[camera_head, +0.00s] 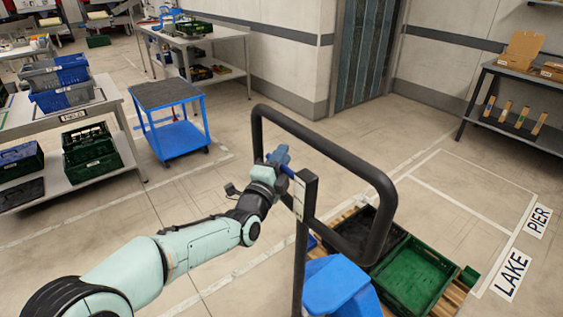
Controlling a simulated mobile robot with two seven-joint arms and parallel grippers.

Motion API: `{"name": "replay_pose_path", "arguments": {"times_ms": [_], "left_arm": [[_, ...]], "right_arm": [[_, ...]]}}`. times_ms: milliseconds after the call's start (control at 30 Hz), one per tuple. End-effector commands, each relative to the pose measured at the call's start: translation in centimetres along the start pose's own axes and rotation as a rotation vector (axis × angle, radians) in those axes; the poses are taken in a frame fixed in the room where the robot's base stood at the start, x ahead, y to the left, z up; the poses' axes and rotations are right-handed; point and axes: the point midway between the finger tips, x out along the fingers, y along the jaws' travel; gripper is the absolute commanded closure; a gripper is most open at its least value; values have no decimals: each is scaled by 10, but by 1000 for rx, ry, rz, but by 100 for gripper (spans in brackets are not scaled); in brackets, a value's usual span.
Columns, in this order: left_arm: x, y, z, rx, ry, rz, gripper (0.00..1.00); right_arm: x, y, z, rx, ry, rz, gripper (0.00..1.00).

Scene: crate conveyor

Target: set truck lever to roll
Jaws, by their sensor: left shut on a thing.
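The truck's black looped handle (382,190) stands in the middle of the head view, above its blue body (338,284). My left gripper (279,162) is at the top of the handle post, inside the loop near its left side. It is shut on a blue lever (287,171) there, which is mostly hidden by the gripper, so its exact setting cannot be told. My right gripper is not in view.
A green crate (447,265) and a dark crate sit on a wooden pallet (458,293) beyond the truck. A blue cart (183,139) stands at the back left. Floor labels LAKE (512,275) and PIER (538,221) mark the right. Open floor lies between.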

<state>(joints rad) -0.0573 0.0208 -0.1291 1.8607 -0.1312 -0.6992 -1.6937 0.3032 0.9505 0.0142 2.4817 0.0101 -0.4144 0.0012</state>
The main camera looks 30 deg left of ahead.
Motion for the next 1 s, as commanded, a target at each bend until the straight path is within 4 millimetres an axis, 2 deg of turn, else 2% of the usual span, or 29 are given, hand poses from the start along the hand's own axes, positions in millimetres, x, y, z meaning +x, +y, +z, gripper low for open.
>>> {"name": "replay_pose_path", "arguments": {"times_ms": [67, 333, 467, 567, 800, 1000], "left_arm": [[0, -1, 1, -1, -2, -2, 71], [0, 0, 1, -2, -2, -1, 71], [-8, 0, 1, -2, -2, 0, 71], [-24, 0, 1, -2, -2, -1, 71], [-79, 0, 1, -2, -3, -1, 71], [-115, 0, 1, -1, -3, -2, 71]], "right_arm": [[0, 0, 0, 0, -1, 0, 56], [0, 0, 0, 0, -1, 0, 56], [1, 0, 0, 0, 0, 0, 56], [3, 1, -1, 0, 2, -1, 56], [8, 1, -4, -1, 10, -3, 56], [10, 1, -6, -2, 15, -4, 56]]}}
